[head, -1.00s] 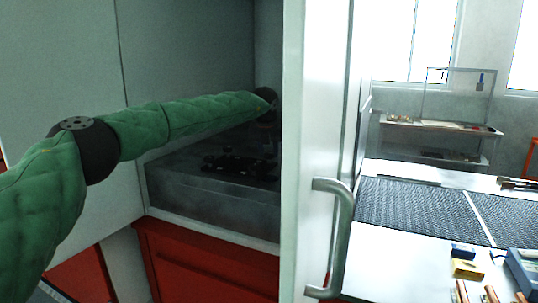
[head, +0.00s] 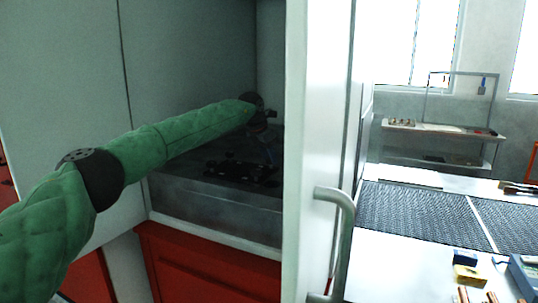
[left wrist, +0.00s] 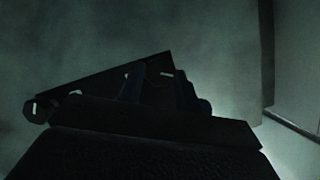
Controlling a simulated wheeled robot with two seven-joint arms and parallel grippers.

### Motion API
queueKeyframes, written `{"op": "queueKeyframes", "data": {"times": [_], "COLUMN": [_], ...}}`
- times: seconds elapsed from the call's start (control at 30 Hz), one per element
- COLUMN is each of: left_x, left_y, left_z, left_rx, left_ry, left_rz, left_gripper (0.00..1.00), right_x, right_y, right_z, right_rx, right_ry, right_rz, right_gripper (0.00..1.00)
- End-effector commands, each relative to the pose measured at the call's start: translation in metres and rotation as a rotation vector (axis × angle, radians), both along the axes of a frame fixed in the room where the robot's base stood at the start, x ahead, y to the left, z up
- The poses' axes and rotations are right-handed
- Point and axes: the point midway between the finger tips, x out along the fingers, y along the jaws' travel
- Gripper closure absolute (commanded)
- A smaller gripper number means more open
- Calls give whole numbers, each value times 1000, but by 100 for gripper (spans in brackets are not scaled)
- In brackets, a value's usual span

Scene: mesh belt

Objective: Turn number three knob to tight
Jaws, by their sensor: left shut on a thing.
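A dark fixture with small knob-like parts (head: 240,172) lies on a grey block (head: 195,200) inside the cabinet. No number or tight mark on any knob is readable. My left gripper (head: 268,146) is inside the cabinet, behind and right of these parts, small and dark at the end of the green-sleeved arm. In the left wrist view, my left gripper's bluish-dark fingers (left wrist: 158,92) are shut at a dark plate-like thing (left wrist: 85,98) with pale slots. Shadow hides where they meet it and whether it is a knob. My right gripper is not in view.
A white cabinet door with a grey handle (head: 345,230) stands close to the right of my left arm. Beyond it, a table bears a mesh belt (head: 420,212), a yellow box (head: 468,275) and a blue-grey device (head: 525,272). Red drawers (head: 215,262) are below the block.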

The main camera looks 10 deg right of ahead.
Motion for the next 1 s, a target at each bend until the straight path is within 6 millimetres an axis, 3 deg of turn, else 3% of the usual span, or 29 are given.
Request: {"op": "queueKeyframes", "data": {"times": [0.57,0.6,0.7,1.0], "left_x": [1,1,1,0], "left_y": [1,1,1,1], "left_z": [-1,-1,0,1], "left_rx": [1,1,1,0], "left_ry": [0,0,0,-1], "left_rz": [-37,-36,-37,-36], "left_gripper": [89,64,45,45], "right_x": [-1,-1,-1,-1], "right_y": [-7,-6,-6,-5], "right_z": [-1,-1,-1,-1], "right_rx": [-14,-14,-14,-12], "right_ry": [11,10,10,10], "right_rz": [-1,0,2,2], "right_gripper": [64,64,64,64]}}
